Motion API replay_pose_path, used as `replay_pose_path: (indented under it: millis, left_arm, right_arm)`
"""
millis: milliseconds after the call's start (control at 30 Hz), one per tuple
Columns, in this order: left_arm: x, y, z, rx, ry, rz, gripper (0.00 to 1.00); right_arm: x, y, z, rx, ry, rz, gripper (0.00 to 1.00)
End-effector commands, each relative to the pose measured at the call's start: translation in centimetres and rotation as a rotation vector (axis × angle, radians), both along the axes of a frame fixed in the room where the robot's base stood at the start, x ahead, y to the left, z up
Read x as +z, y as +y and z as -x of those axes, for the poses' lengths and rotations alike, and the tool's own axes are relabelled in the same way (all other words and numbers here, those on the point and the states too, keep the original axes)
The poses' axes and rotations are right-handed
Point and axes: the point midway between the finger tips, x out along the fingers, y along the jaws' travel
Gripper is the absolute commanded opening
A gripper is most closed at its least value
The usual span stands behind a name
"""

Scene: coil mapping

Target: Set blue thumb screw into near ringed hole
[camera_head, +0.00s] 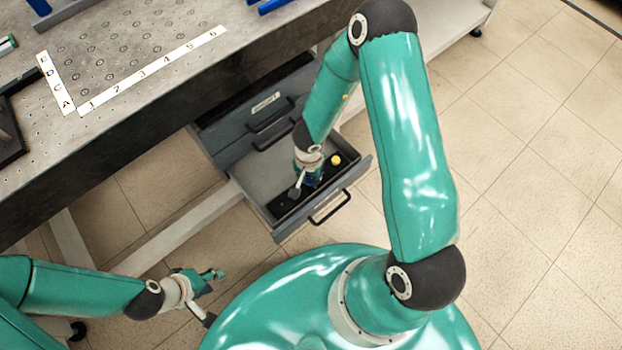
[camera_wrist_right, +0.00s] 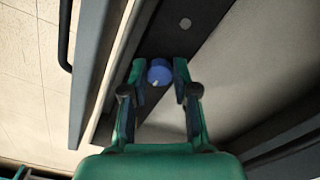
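The blue thumb screw (camera_wrist_right: 159,73) stands in a dark strip in the open drawer, seen from above in the right wrist view. My right gripper (camera_wrist_right: 160,84) is open, with one finger on each side of the blue head and small gaps showing. In the head view my right gripper (camera_head: 311,182) reaches down into the drawer and mostly hides the screw. The perforated grey tabletop (camera_head: 135,45) has several dark-ringed holes between lettered and numbered strips. My left gripper (camera_head: 208,280) hangs in front of the table, apparently empty; its finger opening is unclear.
A yellow knob (camera_head: 336,160) sits in the same drawer (camera_head: 250,178), right of my right gripper. The drawer's front wall and handle (camera_head: 330,207) stand close by. Closed drawers (camera_head: 265,110) lie behind. Blue parts and a dark frame rest at the tabletop's edges.

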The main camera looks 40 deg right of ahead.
Motion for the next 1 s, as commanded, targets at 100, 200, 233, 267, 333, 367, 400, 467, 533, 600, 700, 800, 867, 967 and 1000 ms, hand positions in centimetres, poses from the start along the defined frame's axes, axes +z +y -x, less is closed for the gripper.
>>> replay_pose_path:
  millis: [100,200,233,267,333,367,400,467,533,600,700,800,867,967,1000]
  left_arm:
    - [0.0,0.0,0.0,0.0,0.0,0.0,0.39]
    - [0.0,0.0,0.0,0.0,0.0,0.0,0.39]
    - [0.0,0.0,0.0,0.0,0.0,0.0,0.39]
    - [0.0,0.0,0.0,0.0,0.0,0.0,0.39]
    - [0.0,0.0,0.0,0.0,0.0,0.0,0.39]
    - [0.0,0.0,0.0,0.0,0.0,0.0,0.39]
    - [0.0,0.0,0.0,0.0,0.0,0.0,0.39]
    - [0.0,0.0,0.0,0.0,0.0,0.0,0.39]
    - [0.1,0.0,0.0,0.0,0.0,0.0,0.39]
    - [0.2,0.0,0.0,0.0,0.0,0.0,0.39]
    - [0.5,0.0,0.0,0.0,0.0,0.0,0.39]
    - [0.7,0.0,0.0,0.0,0.0,0.0,0.39]
    - [0.9,0.0,0.0,0.0,0.0,0.0,0.39]
    - [1.1,0.0,0.0,0.0,0.0,0.0,0.39]
    - [1.2,0.0,0.0,0.0,0.0,0.0,0.39]
  right_arm:
    - [0.0,0.0,0.0,0.0,0.0,0.0,0.04]
    - [0.0,0.0,0.0,0.0,0.0,0.0,0.19]
    - [0.0,0.0,0.0,0.0,0.0,0.0,0.14]
    - [0.0,0.0,0.0,0.0,0.0,0.0,0.09]
    - [0.0,0.0,0.0,0.0,0.0,0.0,0.0]
    - [0.0,0.0,0.0,0.0,0.0,0.0,0.0]
    - [0.0,0.0,0.0,0.0,0.0,0.0,0.0]
    - [0.0,0.0,0.0,0.0,0.0,0.0,0.0]
    - [0.1,0.0,0.0,0.0,0.001,-0.001,0.0]
    - [0.2,0.0,0.0,0.0,0.001,-0.001,0.0]
    - [0.4,0.0,0.0,0.0,0.0,-0.001,0.0]
    - [0.6,0.0,0.0,0.001,0.0,-0.001,0.0]
    - [0.7,0.0,0.0,0.001,-0.001,-0.001,0.0]
    - [0.9,0.0,0.0,0.001,0.0,0.0,0.0]
    - [0.9,0.0,0.0,0.001,0.0,0.0,0.0]
